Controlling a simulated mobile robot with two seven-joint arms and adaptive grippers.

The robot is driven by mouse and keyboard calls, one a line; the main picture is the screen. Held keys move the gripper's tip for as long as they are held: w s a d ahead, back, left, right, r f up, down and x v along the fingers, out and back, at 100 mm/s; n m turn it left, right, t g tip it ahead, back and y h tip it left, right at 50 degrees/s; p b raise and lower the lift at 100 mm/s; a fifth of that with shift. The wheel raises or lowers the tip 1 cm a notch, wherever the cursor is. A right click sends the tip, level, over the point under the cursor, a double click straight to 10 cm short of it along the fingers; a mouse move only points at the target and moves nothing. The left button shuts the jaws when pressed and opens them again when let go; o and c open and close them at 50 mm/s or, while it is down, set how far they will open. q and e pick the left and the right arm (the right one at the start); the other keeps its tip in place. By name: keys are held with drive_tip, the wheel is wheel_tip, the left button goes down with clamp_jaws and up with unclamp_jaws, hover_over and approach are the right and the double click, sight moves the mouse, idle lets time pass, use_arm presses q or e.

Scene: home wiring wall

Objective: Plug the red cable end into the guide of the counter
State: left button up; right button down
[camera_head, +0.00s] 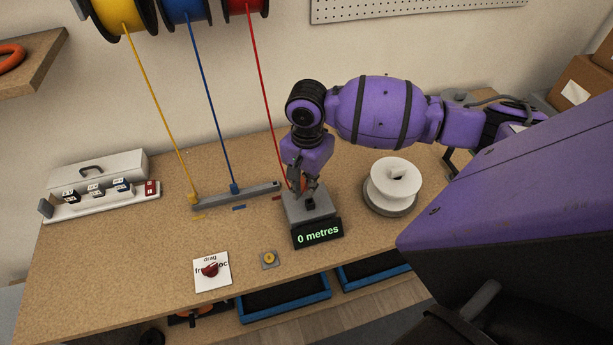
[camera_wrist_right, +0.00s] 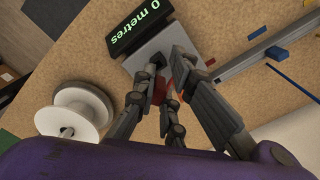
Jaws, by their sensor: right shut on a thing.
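The counter (camera_head: 299,209) is a grey box on the bench with a dark display (camera_head: 318,233) reading "0 metres" in green. It also shows in the wrist view (camera_wrist_right: 150,47). The red cable (camera_head: 265,95) runs down from the red reel to my right gripper (camera_head: 305,187). That gripper points down at the counter's top and is shut on the red cable end. In the wrist view a red part (camera_wrist_right: 159,90) shows between the fingers (camera_wrist_right: 168,70). The fingers hide the guide, so I cannot tell whether the end is in it. My left gripper is out of view.
Blue (camera_head: 208,110) and yellow (camera_head: 154,100) cables run to a grey rail (camera_head: 215,198) left of the counter. A white spool (camera_head: 393,182) stands close to the right. A card with a red knob (camera_head: 211,270) and a small brass button (camera_head: 269,259) lie in front.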

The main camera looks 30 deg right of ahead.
sight(307, 205)
drive_tip(key=shift+f, duration=1)
drive_tip(key=shift+r, duration=0.1)
idle(0.3)
drive_tip(key=shift+n, duration=0.3)
idle(1.0)
drive_tip(key=shift+f, duration=1.8)
drive_tip(key=c, duration=1.7)
unclamp_jaws()
drive_tip(key=shift+c, duration=0.2)
